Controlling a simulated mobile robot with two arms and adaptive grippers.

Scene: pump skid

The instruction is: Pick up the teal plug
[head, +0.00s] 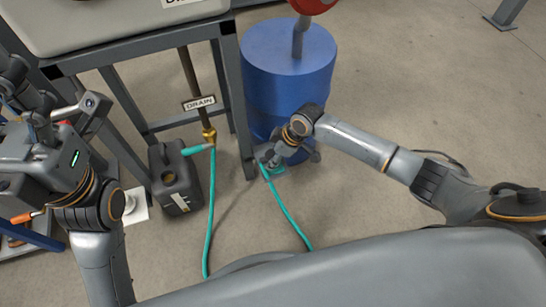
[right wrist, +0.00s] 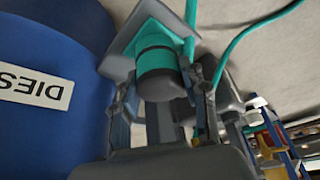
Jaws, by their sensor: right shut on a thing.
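The teal plug (right wrist: 158,48) is a short teal cylinder with a dark end, in the right wrist view. My right gripper (right wrist: 165,98) is shut on it, with a finger on each side. In the head view the right gripper (head: 268,158) is low near the floor, beside the blue drum and the table leg, and mostly hides the plug.
A blue drum (head: 288,75) stands close behind my right gripper. A grey table leg (head: 237,105) is just left of it. Teal hoses (head: 286,215) run along the floor. A dark jerrycan (head: 175,180) stands below the drain sign (head: 199,103).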

